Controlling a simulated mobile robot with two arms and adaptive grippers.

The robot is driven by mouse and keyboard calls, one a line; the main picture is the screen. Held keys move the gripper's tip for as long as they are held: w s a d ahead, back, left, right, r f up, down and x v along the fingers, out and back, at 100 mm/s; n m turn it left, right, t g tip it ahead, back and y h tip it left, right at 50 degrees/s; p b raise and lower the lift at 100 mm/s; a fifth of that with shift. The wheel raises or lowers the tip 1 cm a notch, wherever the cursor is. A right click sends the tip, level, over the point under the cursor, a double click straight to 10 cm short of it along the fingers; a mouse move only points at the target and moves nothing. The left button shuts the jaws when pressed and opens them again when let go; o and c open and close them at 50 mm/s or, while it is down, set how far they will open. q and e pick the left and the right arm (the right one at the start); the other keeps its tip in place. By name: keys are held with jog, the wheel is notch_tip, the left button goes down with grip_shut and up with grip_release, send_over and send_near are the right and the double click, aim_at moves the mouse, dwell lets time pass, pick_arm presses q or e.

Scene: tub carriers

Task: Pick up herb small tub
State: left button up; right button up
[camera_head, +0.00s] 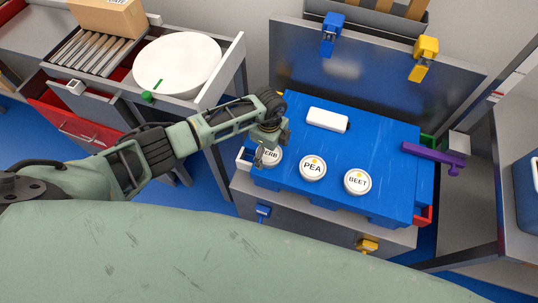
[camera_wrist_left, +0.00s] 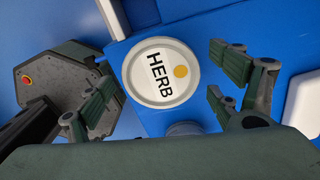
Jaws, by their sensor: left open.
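The herb small tub (camera_wrist_left: 152,84) is round with a white lid, the word HERB and an orange dot. In the head view the herb tub (camera_head: 273,157) sits at the left front corner of the blue carrier (camera_head: 372,145), partly hidden by my gripper. My left gripper (camera_head: 266,153) is above it. I cannot tell how far the fingertips are above the lid. My right gripper is not in view.
The PEA tub (camera_head: 312,168) and BEET tub (camera_head: 357,182) stand to the right along the carrier. A white block (camera_head: 327,120) lies behind them. A purple handle (camera_head: 433,157) juts out at the right. A raised grey lid (camera_head: 375,65) stands behind the carrier.

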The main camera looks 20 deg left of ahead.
pick_arm(q)
jog(key=shift+f, duration=0.2)
jog(key=c, duration=1.3)
jog(key=shift+r, duration=0.15)
